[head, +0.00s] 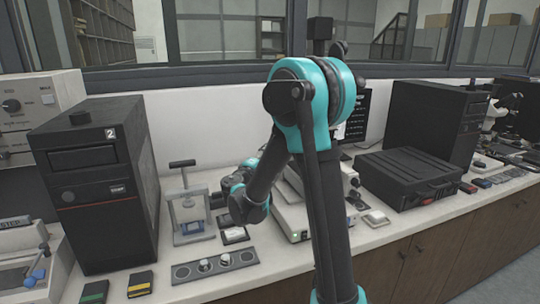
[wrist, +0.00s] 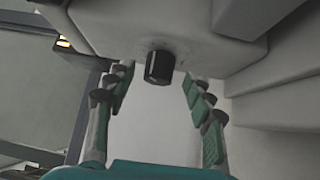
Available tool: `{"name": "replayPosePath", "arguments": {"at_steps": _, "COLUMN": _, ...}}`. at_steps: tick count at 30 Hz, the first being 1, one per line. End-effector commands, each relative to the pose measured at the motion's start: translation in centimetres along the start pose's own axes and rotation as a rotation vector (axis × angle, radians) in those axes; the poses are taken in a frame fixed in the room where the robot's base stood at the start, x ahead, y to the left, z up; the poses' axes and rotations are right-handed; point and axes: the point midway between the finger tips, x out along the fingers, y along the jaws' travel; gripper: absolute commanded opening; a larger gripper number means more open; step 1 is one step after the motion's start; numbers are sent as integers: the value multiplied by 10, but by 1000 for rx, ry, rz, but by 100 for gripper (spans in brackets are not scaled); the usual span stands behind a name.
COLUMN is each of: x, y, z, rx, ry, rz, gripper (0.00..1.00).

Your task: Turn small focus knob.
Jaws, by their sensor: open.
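In the wrist view, a small black cylindrical knob (wrist: 159,67) sticks out from the underside or side of a pale, rounded instrument body (wrist: 205,45). My gripper (wrist: 156,80) is open, with one green-padded finger to the left of the knob and the other to its right. The knob is between the fingertips with a gap on each side, and neither finger touches it. In the head view, my arm hides much of a white instrument with a lit green light on its base (head: 291,217). I cannot make out the knob or my fingertips there.
A dark computer tower (head: 98,190) and a small press in a clear-fronted frame (head: 190,205) stand left of my arm. A black case (head: 408,180) and another tower (head: 432,120) are to the right. A grey knob panel (head: 215,266) lies at the bench's front edge.

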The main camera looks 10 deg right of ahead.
Motion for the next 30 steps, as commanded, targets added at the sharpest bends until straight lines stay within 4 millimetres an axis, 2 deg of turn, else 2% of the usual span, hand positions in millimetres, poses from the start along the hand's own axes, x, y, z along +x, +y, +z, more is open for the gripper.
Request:
{"name": "replayPosePath", "arguments": {"at_steps": 6, "x": -48, "y": 0, "z": -1, "rx": 0, "ry": 5, "rz": 0, "gripper": 53}}
{"name": "replayPosePath", "arguments": {"at_steps": 13, "x": -84, "y": 0, "z": -1, "rx": 0, "ry": 3, "rz": 0, "gripper": 53}}
{"name": "replayPosePath", "arguments": {"at_steps": 19, "x": -97, "y": 0, "z": 0, "rx": 0, "ry": 0, "rz": 0, "gripper": 53}}
{"name": "replayPosePath", "arguments": {"at_steps": 30, "x": -98, "y": 0, "z": 0, "rx": 0, "ry": -1, "rz": 0, "gripper": 53}}
